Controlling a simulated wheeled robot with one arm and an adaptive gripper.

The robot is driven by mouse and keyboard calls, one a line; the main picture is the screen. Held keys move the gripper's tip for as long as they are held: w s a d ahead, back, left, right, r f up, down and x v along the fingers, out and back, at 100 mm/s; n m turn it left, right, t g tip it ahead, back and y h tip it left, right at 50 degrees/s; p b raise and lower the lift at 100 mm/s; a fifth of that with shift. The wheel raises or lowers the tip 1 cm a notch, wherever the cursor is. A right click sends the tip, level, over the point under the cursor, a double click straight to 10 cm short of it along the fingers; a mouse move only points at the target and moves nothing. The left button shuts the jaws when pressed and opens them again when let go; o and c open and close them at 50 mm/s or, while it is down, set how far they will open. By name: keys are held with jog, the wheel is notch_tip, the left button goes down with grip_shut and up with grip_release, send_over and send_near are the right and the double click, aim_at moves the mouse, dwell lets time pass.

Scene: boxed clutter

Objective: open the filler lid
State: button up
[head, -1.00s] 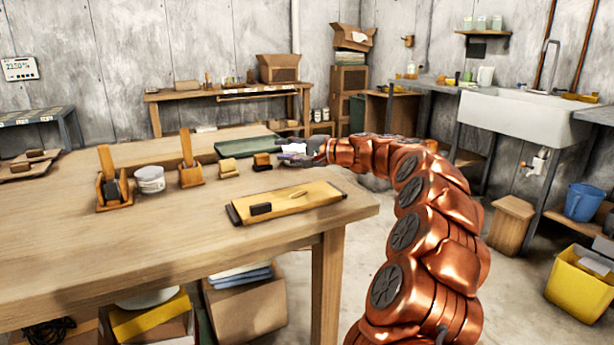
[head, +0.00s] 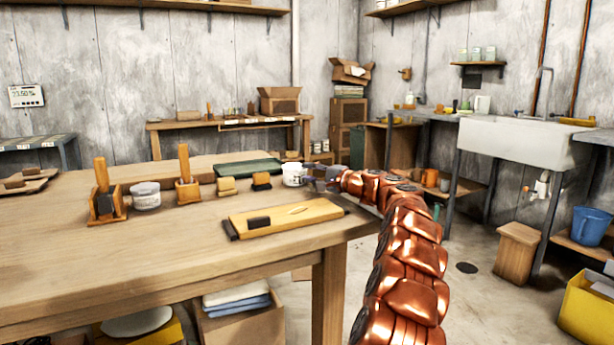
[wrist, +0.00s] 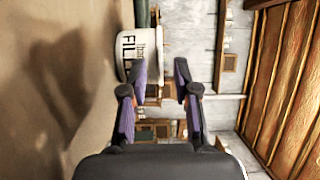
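The white filler tub (head: 293,174) stands on the wooden table near its far right corner. In the wrist view the filler tub (wrist: 126,55) appears sideways at upper left, with part of its dark lettering showing. Its lid is too small or too hidden to judge. My gripper (head: 318,177) is just right of the tub in the head view. In the wrist view my gripper (wrist: 162,78) is open with nothing between its fingers; the left finger overlaps the tub's edge. I cannot tell if they touch.
A wooden board with a dark block (head: 285,218) lies in front. The table's right edge is close to my arm.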

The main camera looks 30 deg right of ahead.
jog(key=shift+w+a, duration=0.25)
jog(key=shift+w, duration=0.45)
grip_shut()
dwell(0.3)
